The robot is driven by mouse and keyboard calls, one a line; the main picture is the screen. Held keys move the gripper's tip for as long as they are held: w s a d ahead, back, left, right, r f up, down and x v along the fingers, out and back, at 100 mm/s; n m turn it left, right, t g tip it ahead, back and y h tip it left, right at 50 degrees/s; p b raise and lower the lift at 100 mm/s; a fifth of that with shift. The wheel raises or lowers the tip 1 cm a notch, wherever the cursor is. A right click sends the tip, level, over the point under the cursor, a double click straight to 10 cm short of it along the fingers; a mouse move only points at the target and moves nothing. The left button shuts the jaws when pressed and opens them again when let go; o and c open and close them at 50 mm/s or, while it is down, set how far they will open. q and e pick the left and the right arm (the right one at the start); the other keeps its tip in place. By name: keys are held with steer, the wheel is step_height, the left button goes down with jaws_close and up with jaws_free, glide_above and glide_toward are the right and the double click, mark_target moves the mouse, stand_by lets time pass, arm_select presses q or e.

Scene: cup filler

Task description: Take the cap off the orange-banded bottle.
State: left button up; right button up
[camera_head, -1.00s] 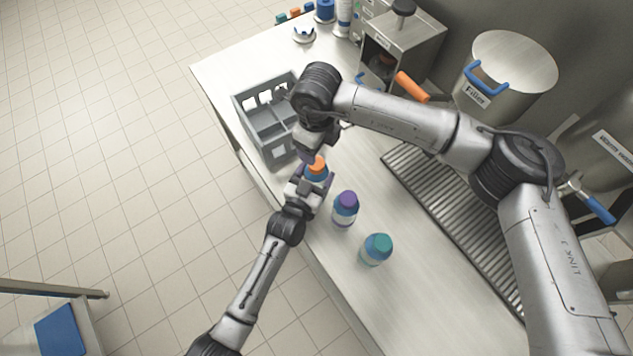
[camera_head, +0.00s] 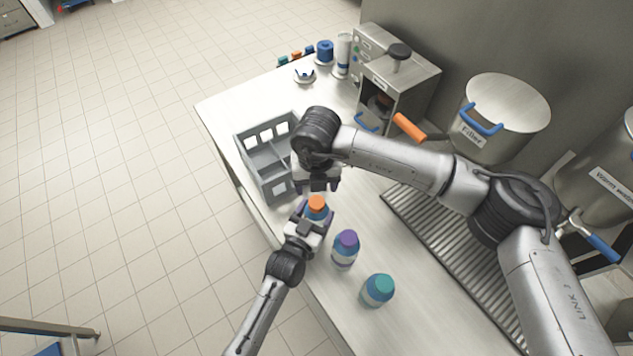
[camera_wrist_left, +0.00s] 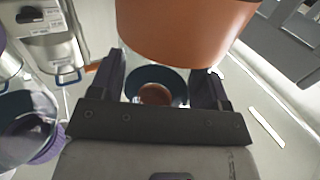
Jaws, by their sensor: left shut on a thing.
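My left gripper (camera_head: 316,218) is shut on the orange-banded bottle (camera_head: 316,213) and holds it upright at the counter's front edge. Its orange cap (camera_head: 316,202) shows on top of the blue bottle. In the left wrist view, the left gripper's dark fingers (camera_wrist_left: 158,85) flank a dark blue ring with an orange-brown centre. A large orange surface (camera_wrist_left: 185,30) fills the top, close to the camera. My right gripper (camera_head: 317,187) appears open just behind the cap in the head view, its fingertips apart. I cannot tell whether they touch the cap.
A purple-capped bottle (camera_head: 345,250) and a teal-capped bottle (camera_head: 378,290) stand just right of the left gripper. A grey crate (camera_head: 254,165) lies behind it to the left. A drain grate (camera_head: 440,245) and a filler pot (camera_head: 505,100) are to the right.

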mark_target(317, 202)
steer(key=m, duration=0.4)
steer(key=shift+m, duration=0.4)
steer(key=m, duration=0.2)
steer(key=shift+f+m, duration=0.1)
steer(key=shift+m, duration=0.3)
steer(key=shift+f, duration=3.9)
